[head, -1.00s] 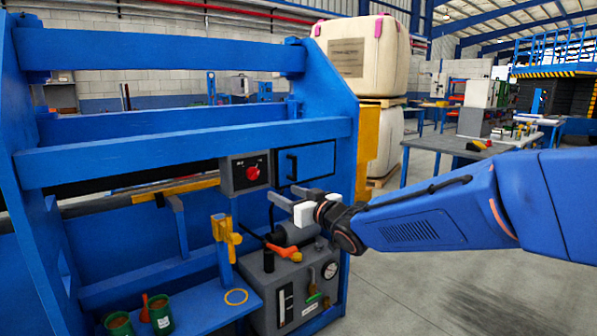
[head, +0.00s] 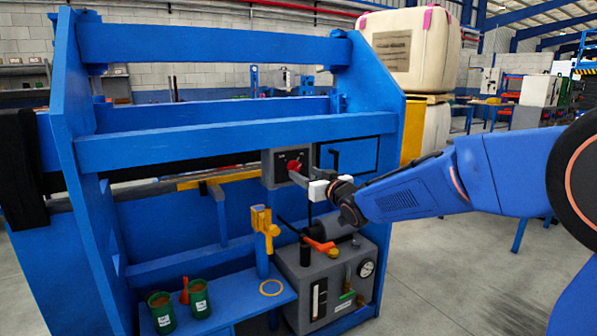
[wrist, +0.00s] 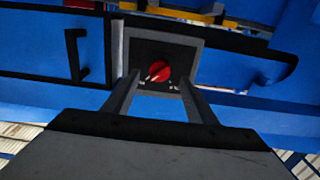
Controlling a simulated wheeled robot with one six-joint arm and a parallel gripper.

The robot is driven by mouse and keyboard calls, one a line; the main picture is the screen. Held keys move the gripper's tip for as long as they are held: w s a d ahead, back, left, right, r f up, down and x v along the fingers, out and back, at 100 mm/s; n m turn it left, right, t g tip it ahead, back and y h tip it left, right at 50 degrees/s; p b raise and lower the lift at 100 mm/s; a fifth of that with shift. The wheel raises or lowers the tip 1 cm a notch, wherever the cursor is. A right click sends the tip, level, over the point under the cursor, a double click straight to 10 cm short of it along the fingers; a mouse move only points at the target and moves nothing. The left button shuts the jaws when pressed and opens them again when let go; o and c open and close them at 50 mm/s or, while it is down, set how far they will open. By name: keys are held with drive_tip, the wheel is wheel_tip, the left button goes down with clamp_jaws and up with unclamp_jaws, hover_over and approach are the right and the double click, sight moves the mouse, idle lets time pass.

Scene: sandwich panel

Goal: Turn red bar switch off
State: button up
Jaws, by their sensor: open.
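The red bar switch (head: 294,166) sits on a grey box with a dark face (head: 270,167), fixed to the blue frame. In the wrist view the round red knob (wrist: 160,70) shows with a pale bar across it, slanted. My gripper (head: 299,178) is in front of the switch box, and its fingertips partly overlap the box in the head view. In the wrist view the open fingers (wrist: 157,88) stand to either side of the knob, with a gap on both sides. I cannot tell whether they touch the panel face.
A blue door with a black handle (head: 335,158) is just right of the box. Below stands a grey pump unit (head: 305,285) with an orange lever (head: 320,245) and a gauge. Two green cans (head: 200,300) stand on the blue shelf. Open floor lies at right.

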sight(297, 169)
drive_tip(key=shift+x, duration=2.55)
drive_tip(key=c, duration=1.1)
drive_tip(key=shift+o, duration=0.2)
